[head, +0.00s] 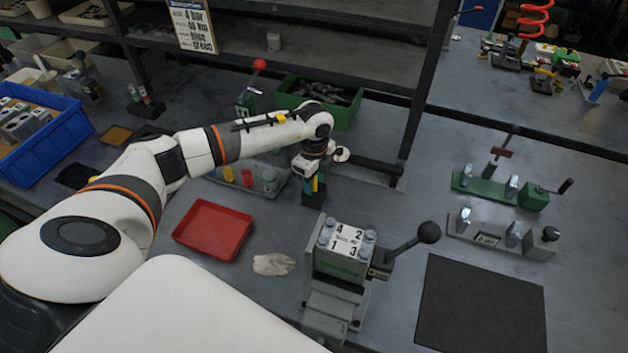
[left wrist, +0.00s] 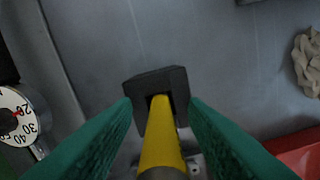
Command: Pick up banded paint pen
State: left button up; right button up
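The paint pen (left wrist: 160,140) is yellow with a dark band at the near end. It stands in the slot of a small black holder block (left wrist: 177,78). In the head view the pen (head: 315,185) shows as a thin yellow strip under my left gripper (head: 314,178), above the black holder (head: 313,196). In the left wrist view, the green fingers of my left gripper (left wrist: 161,103) lie on either side of the pen. A gap shows between each finger and the pen, so the gripper is open around it. My right gripper is not in view.
A gauge (left wrist: 15,118) is close by at left in the wrist view. A red tray (head: 213,229), a glove (head: 273,264) and a valve block with a lever (head: 345,250) stand nearer. A green bin (head: 320,100) and a rack post (head: 421,100) are behind.

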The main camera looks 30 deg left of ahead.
pick_arm(q)
jog(key=shift+c, duration=1.2)
grip_shut()
